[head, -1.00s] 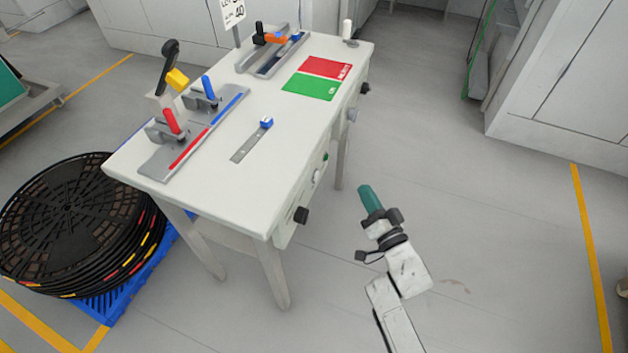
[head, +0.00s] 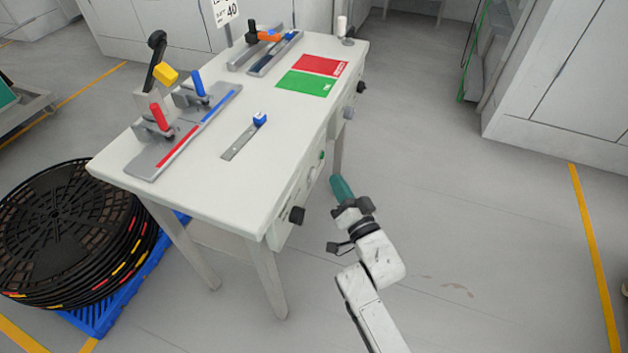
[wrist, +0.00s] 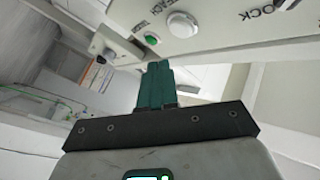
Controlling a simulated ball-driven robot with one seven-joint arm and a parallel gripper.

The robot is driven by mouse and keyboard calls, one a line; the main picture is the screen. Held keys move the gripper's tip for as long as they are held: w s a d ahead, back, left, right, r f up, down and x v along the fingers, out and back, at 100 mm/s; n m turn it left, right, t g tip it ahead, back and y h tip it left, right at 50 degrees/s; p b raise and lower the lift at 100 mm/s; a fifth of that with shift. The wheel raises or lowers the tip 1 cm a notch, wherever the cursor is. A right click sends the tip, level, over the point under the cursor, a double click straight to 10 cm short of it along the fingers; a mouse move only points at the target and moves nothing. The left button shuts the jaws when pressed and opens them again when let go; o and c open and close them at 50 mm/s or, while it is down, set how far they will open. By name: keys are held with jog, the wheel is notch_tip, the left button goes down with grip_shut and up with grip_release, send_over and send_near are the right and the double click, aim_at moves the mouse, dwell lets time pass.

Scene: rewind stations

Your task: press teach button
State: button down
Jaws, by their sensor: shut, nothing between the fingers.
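A control panel on the table's right side carries a round white button (head: 311,174) and a small green button (head: 322,156). In the wrist view the white button (wrist: 182,25) is large at the top, with the green button (wrist: 152,40) to its left. A label reading like TEACH lies by the white button, partly cut off. My gripper (head: 337,181) has teal fingers, shut and empty, just right of the panel and apart from it. In the wrist view the gripper's fingertips (wrist: 158,65) point up, below the two buttons.
A black knob (head: 297,215) sits at the panel's near end, by a LOCK label in the wrist view. The table (head: 225,190) holds clamps, a blue-ended strip and a red and green mat (head: 308,84). Black reels (head: 65,235) stand left. Floor to the right is clear.

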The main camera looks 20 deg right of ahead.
aim_at(313, 175)
jog(key=shift+w+a+b, duration=0.55)
jog(key=shift+w+a, duration=0.15)
jog(key=shift+a, duration=0.3)
dwell(1.4)
jog(key=shift+w+a, duration=0.2)
jog(key=shift+a, duration=0.1)
jog(key=shift+w+a+r+p, duration=0.1)
jog(key=shift+w+a+p, duration=0.15)
jog(key=shift+a+p, duration=0.15)
dwell(0.6)
jog(key=shift+d, duration=0.1)
jog(key=shift+s+d+b, duration=0.5)
jog(key=shift+d+b, duration=0.1)
jog(key=shift+b, duration=0.4)
